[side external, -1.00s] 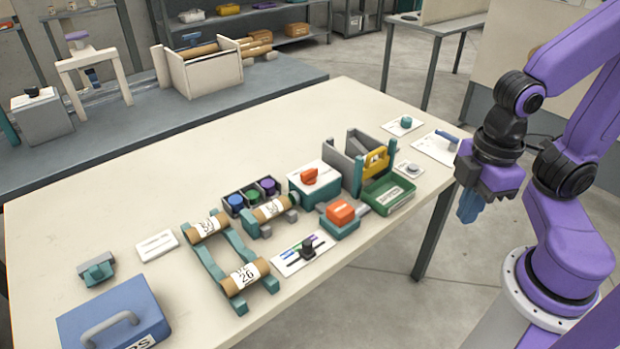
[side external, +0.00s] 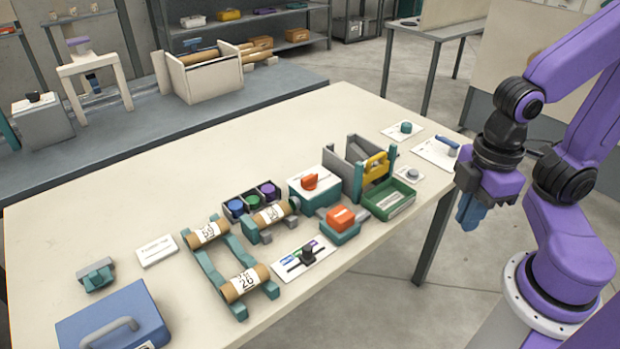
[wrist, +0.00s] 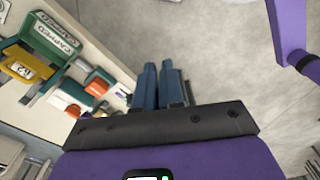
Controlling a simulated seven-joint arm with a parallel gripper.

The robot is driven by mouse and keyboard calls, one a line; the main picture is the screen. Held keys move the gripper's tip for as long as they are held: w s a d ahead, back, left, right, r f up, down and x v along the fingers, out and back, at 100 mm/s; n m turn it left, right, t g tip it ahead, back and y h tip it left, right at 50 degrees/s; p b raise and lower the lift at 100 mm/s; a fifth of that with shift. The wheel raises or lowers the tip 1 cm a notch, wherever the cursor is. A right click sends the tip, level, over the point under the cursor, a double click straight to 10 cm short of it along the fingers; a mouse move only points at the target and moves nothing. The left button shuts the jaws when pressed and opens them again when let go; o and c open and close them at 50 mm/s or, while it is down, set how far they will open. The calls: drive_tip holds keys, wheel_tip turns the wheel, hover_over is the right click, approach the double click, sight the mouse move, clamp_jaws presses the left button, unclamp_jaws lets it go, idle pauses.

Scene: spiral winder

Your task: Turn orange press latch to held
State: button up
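An orange knob (side external: 310,181) sits on top of a white and teal box (side external: 326,190) near the middle of the table group. A second orange piece, a block (side external: 341,217), sits on a teal base in front of it. I cannot tell by label which one is the press latch. My gripper (side external: 468,216) hangs off the table's right edge, well apart from both. Its blue fingers (wrist: 158,82) lie side by side, empty.
A green tray (side external: 388,201) and a grey holder with a yellow handle (side external: 375,167) stand between my gripper and the orange parts. A rack with cardboard rolls (side external: 245,283) and a blue case (side external: 114,318) lie further left.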

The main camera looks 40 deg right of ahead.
drive_tip(key=o, duration=0.5)
drive_tip(key=shift+w+a, duration=0.1)
drive_tip(key=shift+w, duration=0.05)
drive_tip(key=w+a+r+m, duration=0.1)
drive_tip(key=w+a+m, duration=0.3)
drive_tip(key=w+m, duration=0.3)
drive_tip(key=shift+w+r+m+g, duration=0.4)
drive_tip(key=shift+w, duration=0.45)
drive_tip(key=m+y, duration=0.4)
drive_tip(key=m, duration=1.9)
hover_over(310, 175)
drive_tip(key=d, duration=0.7)
drive_tip(key=shift+t, duration=0.3)
drive_tip(key=x, duration=1.7)
drive_tip(key=shift+a+f, duration=0.1)
drive_tip(key=shift+a, duration=0.05)
clamp_jaws()
